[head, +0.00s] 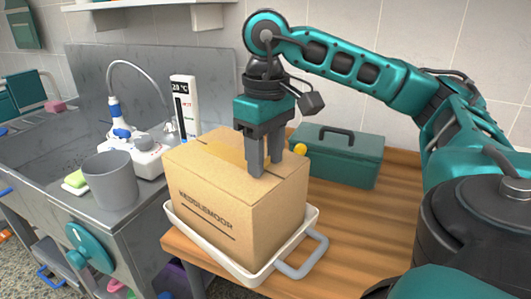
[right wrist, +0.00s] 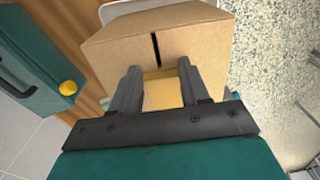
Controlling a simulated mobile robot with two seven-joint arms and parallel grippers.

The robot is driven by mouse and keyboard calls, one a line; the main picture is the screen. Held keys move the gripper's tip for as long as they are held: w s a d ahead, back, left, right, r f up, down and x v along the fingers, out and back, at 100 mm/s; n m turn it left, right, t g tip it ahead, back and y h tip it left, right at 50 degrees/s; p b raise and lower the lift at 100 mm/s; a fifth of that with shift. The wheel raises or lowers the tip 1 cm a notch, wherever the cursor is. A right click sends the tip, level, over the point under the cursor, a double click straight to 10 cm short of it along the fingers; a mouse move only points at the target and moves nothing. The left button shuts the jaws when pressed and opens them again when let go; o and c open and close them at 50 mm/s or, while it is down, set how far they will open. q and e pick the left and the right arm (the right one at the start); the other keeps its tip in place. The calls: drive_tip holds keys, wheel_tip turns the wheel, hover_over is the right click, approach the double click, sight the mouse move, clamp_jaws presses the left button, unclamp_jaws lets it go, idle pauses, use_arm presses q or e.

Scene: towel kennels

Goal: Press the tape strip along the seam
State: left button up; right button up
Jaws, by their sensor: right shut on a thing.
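A closed cardboard box (head: 270,220) with dark lettering on its side stands on the table. A yellowish tape strip (head: 228,152) lies on the box top; it also shows between the fingers in the right wrist view (right wrist: 163,92). A dark straight seam (right wrist: 155,48) runs across the top, from the far edge toward the tape. My right gripper (head: 265,172) points down onto the box top, its fingers a little apart and shut on the tape strip. The fingers hide part of the tape and seam. My left gripper is in no view.
The box sits in a white tray (head: 217,258) with a grey handle (head: 305,258). A green toolbox (head: 345,160) and a yellow ball-like thing (head: 300,149) are behind it. A grey cup (head: 110,182) stands left by the sink. The wooden table (head: 370,225) is clear at right.

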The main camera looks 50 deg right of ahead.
drive_tip(key=o, duration=1.3)
drive_tip(key=shift+c, duration=0.2)
drive_tip(key=shift+r, duration=0.1)
wheel_tip(320, 180, up, 5)
drive_tip(key=p, duration=0.3)
drive_tip(key=shift+p, duration=0.3)
idle(0.3)
